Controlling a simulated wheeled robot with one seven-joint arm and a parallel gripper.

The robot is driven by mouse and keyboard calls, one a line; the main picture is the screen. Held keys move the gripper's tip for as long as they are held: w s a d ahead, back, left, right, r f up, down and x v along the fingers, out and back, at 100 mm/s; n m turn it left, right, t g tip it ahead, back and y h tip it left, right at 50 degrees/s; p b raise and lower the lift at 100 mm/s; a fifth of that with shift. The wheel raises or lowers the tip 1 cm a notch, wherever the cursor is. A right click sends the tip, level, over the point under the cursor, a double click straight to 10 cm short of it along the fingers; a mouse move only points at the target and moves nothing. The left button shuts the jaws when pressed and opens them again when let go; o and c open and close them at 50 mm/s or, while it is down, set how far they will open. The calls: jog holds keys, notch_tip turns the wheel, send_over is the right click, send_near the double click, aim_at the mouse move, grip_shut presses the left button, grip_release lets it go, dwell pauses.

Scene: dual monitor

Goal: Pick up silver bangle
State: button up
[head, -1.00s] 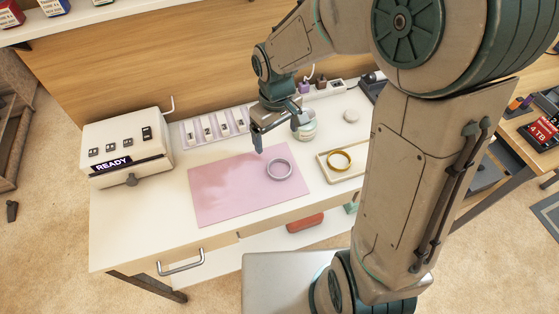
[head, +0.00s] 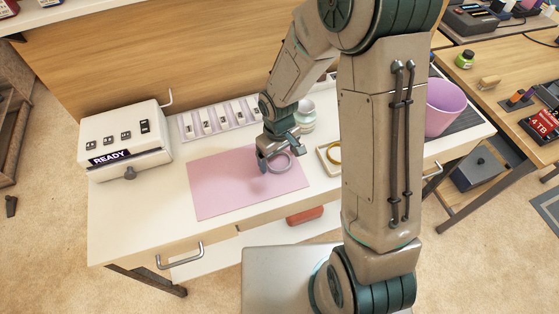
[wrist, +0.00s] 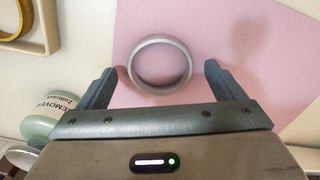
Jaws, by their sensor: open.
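The silver bangle (head: 281,163) lies flat on the pink mat (head: 222,186), near the mat's right side. In the wrist view the silver bangle (wrist: 160,40) shows as a whole ring, ahead of and between my finger tips. My gripper (head: 272,160) is open and empty, just above the mat at the bangle. It also shows in the wrist view (wrist: 160,75), with one finger on each side of the ring's near part. I cannot tell the exact height of the fingertips over the mat.
A gold bangle (head: 334,152) sits in a shallow tray (head: 324,166) right of the mat. A jar labelled remover (wrist: 40,129) stands close to my gripper. A white box reading READY (head: 125,143) and a slotted holder (head: 187,133) stand at the left and back. The mat's left part is clear.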

jog(key=shift+f, duration=0.4)
jog(key=c, duration=1.1)
jog(key=shift+r, duration=0.15)
